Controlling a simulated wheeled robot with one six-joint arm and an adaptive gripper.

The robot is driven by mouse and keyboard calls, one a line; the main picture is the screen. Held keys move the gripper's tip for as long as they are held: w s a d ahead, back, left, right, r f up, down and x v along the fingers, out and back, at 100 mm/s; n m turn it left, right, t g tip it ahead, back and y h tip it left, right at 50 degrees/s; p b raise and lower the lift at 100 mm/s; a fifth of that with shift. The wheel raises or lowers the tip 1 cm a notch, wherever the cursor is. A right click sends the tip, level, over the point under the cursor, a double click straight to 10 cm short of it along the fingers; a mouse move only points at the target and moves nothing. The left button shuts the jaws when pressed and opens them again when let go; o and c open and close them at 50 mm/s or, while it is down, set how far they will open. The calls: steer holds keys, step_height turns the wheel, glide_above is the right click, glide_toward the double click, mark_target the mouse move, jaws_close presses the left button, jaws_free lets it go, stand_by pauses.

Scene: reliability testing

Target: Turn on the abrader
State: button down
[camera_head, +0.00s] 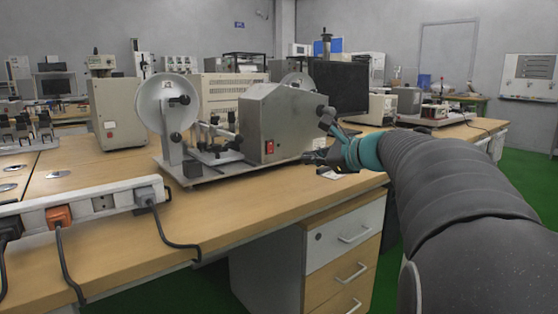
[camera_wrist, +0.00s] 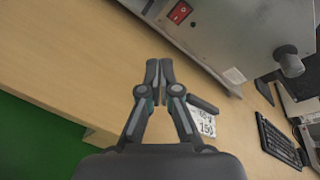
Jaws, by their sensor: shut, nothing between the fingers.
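The abrader (camera_head: 265,125) is a grey metal housing with a round white disc (camera_head: 165,103) at its left, standing on a wooden table. A red switch (camera_head: 269,147) is on its front face. The switch also shows at the top of the wrist view (camera_wrist: 180,12), on the grey housing. My gripper (camera_head: 312,157) is at the right front of the abrader, near the table edge. In the wrist view my gripper (camera_wrist: 158,64) is shut and empty, below the switch and apart from it. Whether the switch is on or off cannot be told.
A white power strip (camera_head: 100,205) with plugs and cables lies along the table's front left edge. A label card (camera_wrist: 203,122) lies beside my gripper. A black keyboard (camera_wrist: 278,140) is to the right. Drawers (camera_head: 345,255) stand under the table. The table front (camera_head: 240,200) is clear.

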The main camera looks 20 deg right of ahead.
mark_target(271, 152)
steer(key=m, duration=0.3)
steer(key=m+t, duration=0.1)
steer(key=m, duration=0.1)
steer(key=shift+f, duration=0.35)
steer(key=m, duration=0.3)
steer(key=shift+w+d+r+t, duration=0.25)
steer(key=shift+d+t, duration=0.05)
steer(key=shift+t, duration=0.1)
steer(key=x, duration=1.4)
steer(key=shift+d+b, duration=0.1)
steer(key=shift+b, duration=0.2)
steer(key=shift+w, duration=0.3)
